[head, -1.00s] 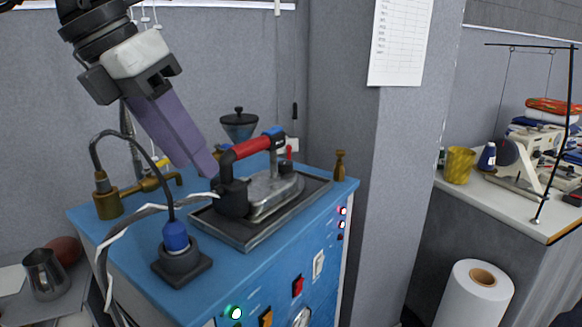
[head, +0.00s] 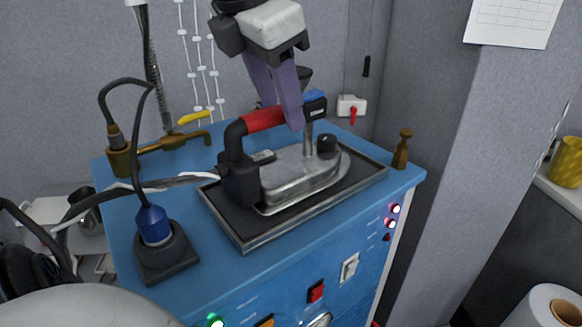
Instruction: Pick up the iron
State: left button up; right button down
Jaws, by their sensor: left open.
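The iron (head: 290,178) sits flat on a dark metal-rimmed tray (head: 226,221) on top of a blue machine cabinet. The fingers overlap the handle in the picture. I cannot tell whether they touch it. The gripper is open, and its far finger is mostly hidden. My right gripper is not in view.
A blue-capped cable fitting on a black base (head: 165,258) stands at the front left of the cabinet (head: 275,270). A brass tap (head: 160,147) is behind it. A small brass bottle-shaped piece (head: 402,148) stands at the right corner. A cable runs to the iron's rear.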

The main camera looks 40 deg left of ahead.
pick_arm(q)
jog(key=x, duration=0.3)
jog(key=shift+w+f, duration=0.1)
grip_shut()
jog(key=shift+w+r, duration=0.1)
jog(key=shift+r, duration=0.1)
jog(key=shift+r, duration=0.1)
